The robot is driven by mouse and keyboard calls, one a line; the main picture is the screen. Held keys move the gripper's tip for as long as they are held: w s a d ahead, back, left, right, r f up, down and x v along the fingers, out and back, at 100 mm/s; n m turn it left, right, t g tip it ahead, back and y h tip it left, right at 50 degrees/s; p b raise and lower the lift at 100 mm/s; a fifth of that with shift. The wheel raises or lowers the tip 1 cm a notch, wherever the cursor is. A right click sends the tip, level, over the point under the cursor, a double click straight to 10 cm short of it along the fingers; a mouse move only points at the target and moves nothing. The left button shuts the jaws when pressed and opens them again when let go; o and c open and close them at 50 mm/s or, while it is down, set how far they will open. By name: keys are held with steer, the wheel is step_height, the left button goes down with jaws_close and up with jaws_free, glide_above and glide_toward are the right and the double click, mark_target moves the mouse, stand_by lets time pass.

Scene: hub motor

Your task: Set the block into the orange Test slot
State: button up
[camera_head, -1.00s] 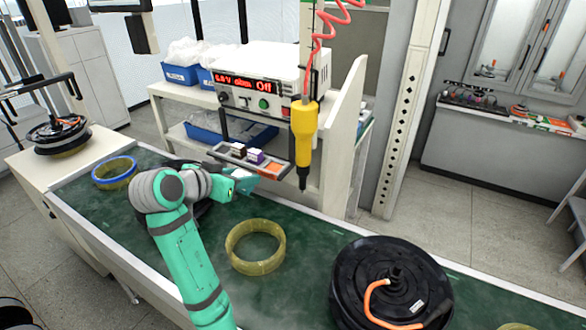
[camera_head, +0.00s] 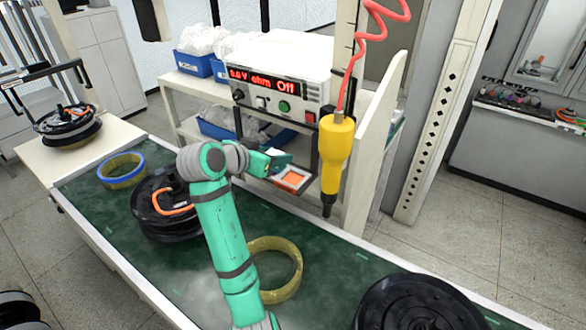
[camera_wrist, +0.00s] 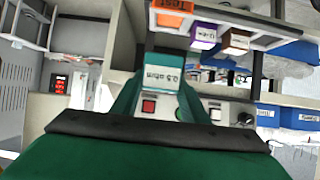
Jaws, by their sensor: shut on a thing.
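In the head view my gripper (camera_head: 282,160) is at the tray below the meter, and the block cannot be made out there. The orange Test slot (camera_head: 291,178) is just right of and below the gripper in the head view. In the wrist view the orange Test slot (camera_wrist: 172,6) is at the top edge, above the held block and apart from it in the picture.
A purple-faced block (camera_wrist: 204,34) and a brown-faced block (camera_wrist: 236,41) sit in the tray beside the Test slot. The yellow screwdriver (camera_head: 336,155) hangs close right of the tray. The meter (camera_head: 275,85) stands behind. A yellow ring (camera_head: 290,285) lies on the green conveyor.

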steer(key=x, duration=0.3)
steer(key=f+x, duration=0.1)
steer(key=x, duration=0.3)
steer(key=a+f+x, duration=0.1)
steer(key=x, duration=0.2)
steer(key=shift+f, duration=0.2)
steer(key=shift+w+d+f, duration=0.4)
steer(key=shift+w+f, duration=0.05)
steer(key=shift+f, duration=0.15)
steer(key=shift+w+f, duration=0.2)
steer(key=shift+f, duration=1.45)
steer(key=o, duration=1.1)
steer(key=shift+f, duration=0.15)
